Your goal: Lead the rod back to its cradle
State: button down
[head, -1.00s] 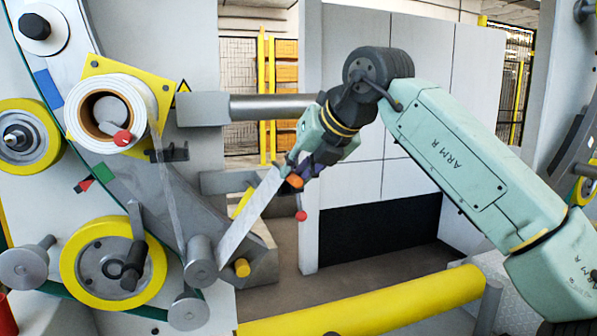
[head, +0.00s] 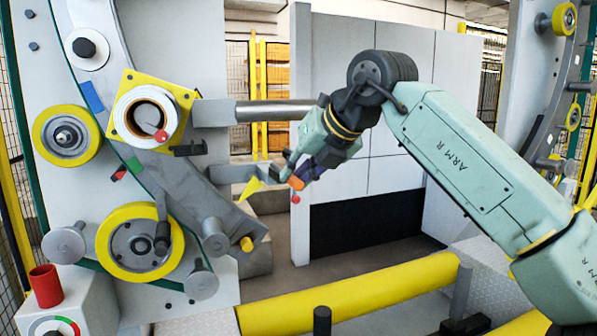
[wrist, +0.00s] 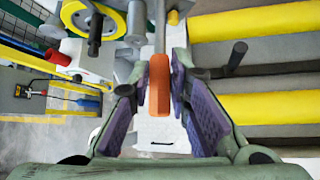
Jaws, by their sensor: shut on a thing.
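My gripper (head: 298,174) hangs in the middle of the head view, in front of the grey panels. It is shut on the rod, whose orange part (head: 296,183) shows at the fingertips with a small red ball just below. In the wrist view the orange part of the rod (wrist: 178,85) stands between the purple finger pads of my gripper (wrist: 163,90), with a grey shaft (wrist: 160,30) running up from it. The rod is clear of the machine's rollers. I cannot make out for certain which part is the cradle.
A film roll (head: 128,112) with a red knob sits on the curved grey machine, above yellow wheels and grey rollers. A red cup (head: 45,287) stands on a white box at lower left. A long yellow bar (head: 360,295) crosses the foreground. A small yellow flag (head: 250,188) is left of my gripper.

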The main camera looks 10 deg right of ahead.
jog(key=shift+s, duration=0.3)
jog(key=shift+w, duration=0.15)
jog(key=w+p, duration=0.1)
jog(key=w, duration=1.4)
jog(key=shift+w+d+f, duration=0.2)
jog(key=shift+w+f, duration=0.15)
dwell(0.6)
dwell(0.5)
jog(key=shift+s+a+r+b, duration=0.1)
jog(key=shift+s+a+b, duration=0.1)
jog(key=shift+a, duration=0.6)
jog(key=shift+s+a+r+b, duration=0.1)
jog(key=shift+s+a, duration=0.15)
jog(key=shift+a, duration=0.6)
jog(key=shift+s+a+b, duration=0.15)
jog(key=shift+s+a, duration=0.05)
jog(key=shift+a, duration=0.6)
